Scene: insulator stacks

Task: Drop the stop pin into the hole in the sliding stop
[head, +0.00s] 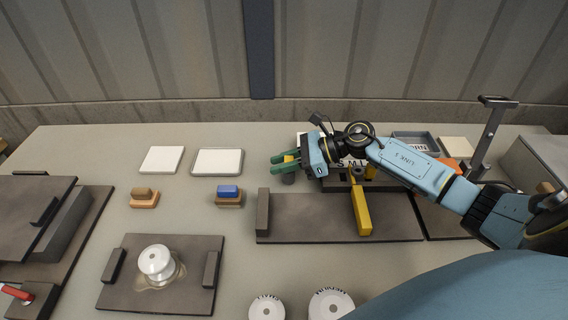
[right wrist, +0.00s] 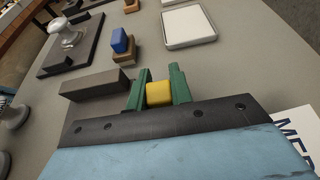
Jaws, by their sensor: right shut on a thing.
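My right gripper (head: 285,162) is shut on a small piece with a yellow head, which I take as the stop pin (head: 289,158). In the right wrist view the yellow head (right wrist: 159,93) sits between the two green fingers (right wrist: 157,90). A dark round piece (head: 288,179) shows just below the fingers; I cannot tell if it belongs to the pin. A yellow bar, seemingly the sliding stop (head: 362,210), lies across the dark base plate (head: 310,231), to the right of the gripper. Its far end is partly behind my right arm, and its hole is not clear. My left gripper is not in view.
A dark upright block (head: 263,212) stands at the plate's left end. Blue (head: 229,190) and brown (head: 144,193) blocks, white trays (head: 217,162) and a plate with a white insulator (head: 156,260) lie left. A tall metal stand (head: 488,140) is at right.

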